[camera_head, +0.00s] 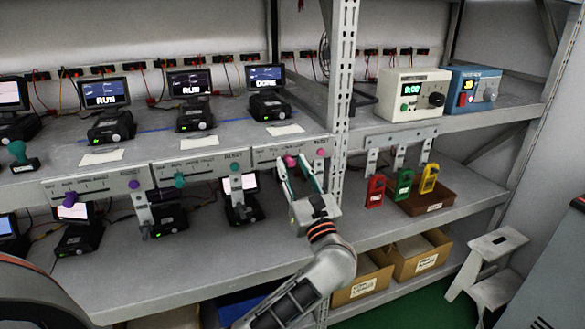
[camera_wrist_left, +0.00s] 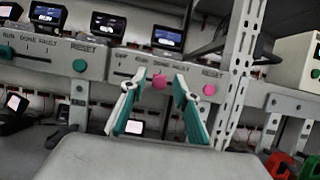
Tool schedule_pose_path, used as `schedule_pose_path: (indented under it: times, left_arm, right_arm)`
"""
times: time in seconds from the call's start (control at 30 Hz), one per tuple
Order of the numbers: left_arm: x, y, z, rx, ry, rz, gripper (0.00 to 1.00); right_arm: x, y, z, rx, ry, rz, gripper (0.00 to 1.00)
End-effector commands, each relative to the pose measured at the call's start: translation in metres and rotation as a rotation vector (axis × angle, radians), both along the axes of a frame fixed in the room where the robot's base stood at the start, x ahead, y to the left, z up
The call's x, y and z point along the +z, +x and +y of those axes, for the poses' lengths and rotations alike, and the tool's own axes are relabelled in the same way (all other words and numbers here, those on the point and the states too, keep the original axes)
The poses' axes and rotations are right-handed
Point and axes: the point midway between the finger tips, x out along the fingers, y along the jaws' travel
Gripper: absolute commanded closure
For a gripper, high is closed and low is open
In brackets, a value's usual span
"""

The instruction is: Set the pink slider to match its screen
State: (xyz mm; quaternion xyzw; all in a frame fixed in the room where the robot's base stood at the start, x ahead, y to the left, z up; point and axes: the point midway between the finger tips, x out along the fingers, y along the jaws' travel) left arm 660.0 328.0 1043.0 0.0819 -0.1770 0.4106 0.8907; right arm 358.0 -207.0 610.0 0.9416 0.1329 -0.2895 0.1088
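The pink slider (camera_head: 291,160) is a small round knob on the front panel of the right slider unit. It also shows in the wrist view (camera_wrist_left: 159,82). Above that panel, a dark screen (camera_head: 265,78) reads DONE. My left gripper (camera_head: 292,170) is open, with its teal-padded fingers on either side of the pink slider. In the wrist view a visible gap remains between each finger and the knob, which sits near the tips. The panel's position labels are partly hidden or too small to read fully. My right gripper is not in view.
A pink reset button (camera_head: 320,152) sits right of the slider, near a metal upright (camera_head: 342,90). Purple (camera_head: 70,199) and teal (camera_head: 179,181) sliders are on panels to the left. Red, green and yellow tags (camera_head: 428,178) hang at the right.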

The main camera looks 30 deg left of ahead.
Motion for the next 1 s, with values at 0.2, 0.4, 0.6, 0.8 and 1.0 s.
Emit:
schedule_pose_path:
  times: [0.2, 0.4, 0.6, 0.8, 1.0]
  left_arm:
    - [-0.001, -0.001, 0.0, 0.0, 0.0, 0.0, 0.7]
    - [-0.009, -0.012, -0.015, -0.001, -0.003, 0.002, 0.7]
    - [-0.025, -0.036, -0.043, -0.002, -0.003, 0.003, 0.7]
    - [-0.038, -0.058, -0.069, -0.001, -0.003, 0.003, 0.7]
    - [-0.045, -0.07, -0.082, 0.0, -0.001, 0.001, 0.7]
  right_arm:
    - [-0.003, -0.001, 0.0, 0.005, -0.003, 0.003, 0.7]
    - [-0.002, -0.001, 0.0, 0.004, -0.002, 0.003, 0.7]
    - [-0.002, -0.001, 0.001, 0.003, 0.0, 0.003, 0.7]
    - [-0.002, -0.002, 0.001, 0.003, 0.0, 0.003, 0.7]
    - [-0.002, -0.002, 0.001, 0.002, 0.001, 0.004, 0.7]
